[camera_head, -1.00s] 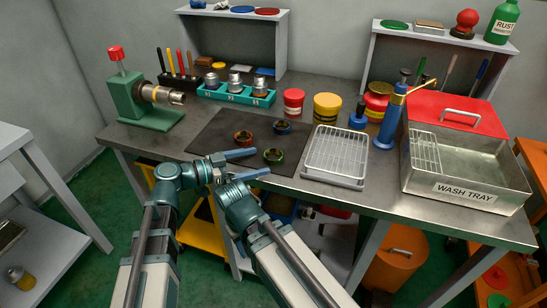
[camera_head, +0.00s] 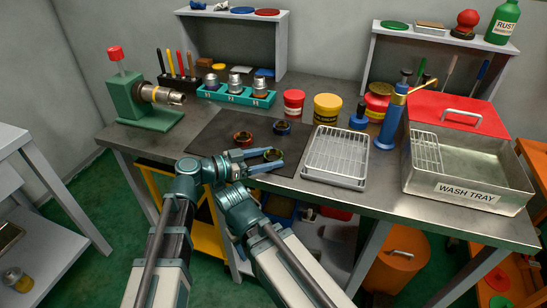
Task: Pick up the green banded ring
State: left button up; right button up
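The green banded ring (camera_head: 273,155) is a small dark ring near the front edge of the dark mat (camera_head: 211,137). My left gripper (camera_head: 274,161) reaches in from the left, low over the mat. Its two blue fingers are spread apart, with the ring between their tips. I cannot tell whether either finger touches it. The near finger and the ring overlap in this view. My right gripper cannot be made out.
An orange-red banded ring (camera_head: 242,138) and a blue banded ring (camera_head: 282,127) lie close behind on the mat. A wire rack (camera_head: 337,156) stands just right. A green vise (camera_head: 145,105) is at the left, and the wash tray (camera_head: 467,190) at the right.

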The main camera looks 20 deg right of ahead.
pick_arm(q)
jog(key=c, duration=0.7)
jog(key=shift+o, duration=0.2)
notch_tip(320, 180, up, 10)
jog(key=p, duration=1)
